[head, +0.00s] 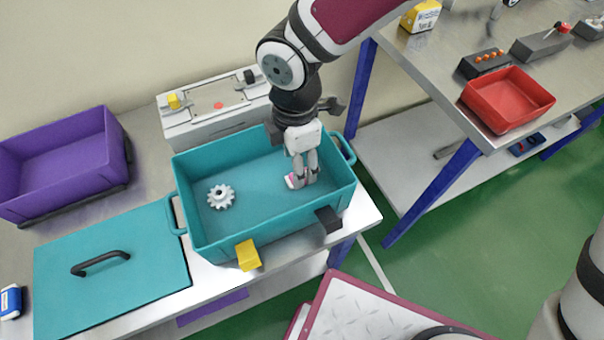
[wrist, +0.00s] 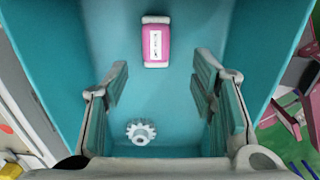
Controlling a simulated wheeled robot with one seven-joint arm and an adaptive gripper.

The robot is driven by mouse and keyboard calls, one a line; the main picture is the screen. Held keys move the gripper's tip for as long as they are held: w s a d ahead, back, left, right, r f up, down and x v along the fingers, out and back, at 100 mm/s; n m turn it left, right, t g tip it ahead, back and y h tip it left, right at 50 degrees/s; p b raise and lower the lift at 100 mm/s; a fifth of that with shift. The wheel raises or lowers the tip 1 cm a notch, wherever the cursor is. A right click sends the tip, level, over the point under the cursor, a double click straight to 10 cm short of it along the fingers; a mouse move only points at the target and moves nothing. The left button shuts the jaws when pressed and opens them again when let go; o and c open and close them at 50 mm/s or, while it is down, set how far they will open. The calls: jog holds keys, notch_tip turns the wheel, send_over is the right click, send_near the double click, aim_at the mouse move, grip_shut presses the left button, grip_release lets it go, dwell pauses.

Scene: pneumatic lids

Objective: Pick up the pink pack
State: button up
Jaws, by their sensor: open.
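The pink pack (wrist: 156,42) lies on the floor of the teal bin, with a white label on its face and pale ends. In the head view the pink pack (head: 293,180) is partly hidden behind my fingers, in the right part of the bin. My gripper (head: 306,180) reaches down inside the bin, close to the pack. In the wrist view my gripper (wrist: 160,88) has its fingers spread, with nothing between them. The pack shows beyond the fingertips, roughly centred between them. I cannot tell the exact gap in height.
The teal bin (head: 222,249) has high walls around my gripper. A white gear (head: 221,196) lies in its left part. A teal lid (head: 115,270) lies on the bench at left, a purple bin (head: 60,160) behind it. A red tray (head: 508,100) is on the right table.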

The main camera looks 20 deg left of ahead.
jog(key=shift+w+a+f+b, duration=0.1)
jog(key=shift+a+f+b, duration=0.1)
jog(key=shift+f, duration=1.3)
jog(key=shift+w+a+f+b, duration=0.1)
jog(key=shift+f+b, duration=0.05)
jog(key=shift+f, duration=1.3)
jog(key=shift+c, duration=0.6)
jog(key=c, duration=0.9)
